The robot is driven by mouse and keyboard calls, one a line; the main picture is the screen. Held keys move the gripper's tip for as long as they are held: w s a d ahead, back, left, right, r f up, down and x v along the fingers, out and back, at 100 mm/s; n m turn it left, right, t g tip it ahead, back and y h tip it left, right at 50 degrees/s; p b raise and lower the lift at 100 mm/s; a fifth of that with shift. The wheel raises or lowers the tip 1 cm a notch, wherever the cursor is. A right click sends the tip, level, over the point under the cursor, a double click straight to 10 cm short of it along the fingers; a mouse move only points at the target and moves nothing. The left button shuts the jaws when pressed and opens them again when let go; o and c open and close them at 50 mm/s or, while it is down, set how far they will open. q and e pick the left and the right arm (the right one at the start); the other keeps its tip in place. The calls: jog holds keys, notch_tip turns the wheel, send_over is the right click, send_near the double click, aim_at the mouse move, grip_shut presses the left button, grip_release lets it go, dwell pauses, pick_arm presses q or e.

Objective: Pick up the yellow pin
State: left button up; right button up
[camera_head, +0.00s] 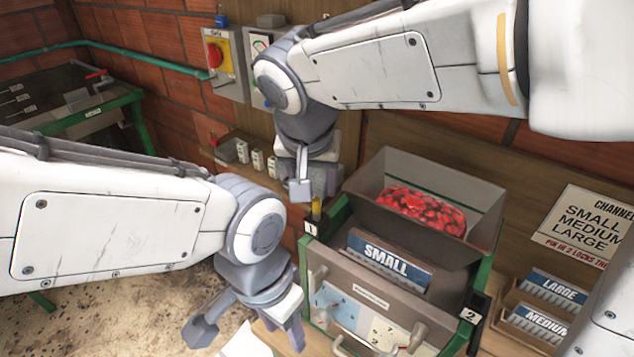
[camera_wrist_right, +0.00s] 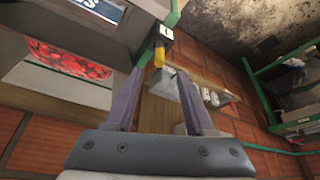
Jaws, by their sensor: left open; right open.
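The yellow pin (camera_head: 316,207) stands upright at the post marked 1, on the left corner of the green-framed machine. In the right wrist view the yellow pin (camera_wrist_right: 159,58) shows between my fingertips, just beyond them, at the corner of the frame. My right gripper (camera_head: 313,188) is open and empty, close above the pin in the head view; its fingers also show in the right wrist view (camera_wrist_right: 160,75). I cannot tell whether a finger touches the pin. My left gripper (camera_head: 248,333) is open and empty, lower, left of the machine's front.
A hopper of red cherries (camera_head: 424,208) stands behind the SMALL plate (camera_head: 388,262). LARGE (camera_head: 556,290) and MEDIUM (camera_head: 537,323) plates sit in holders at right. A shelf with small boxes (camera_head: 257,160) is left of my right gripper. A control box (camera_head: 222,62) hangs on the wall.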

aim_at(316, 199)
jog(key=p+x, duration=0.2)
jog(key=x, duration=0.3)
jog(key=shift+f, duration=0.55)
grip_shut()
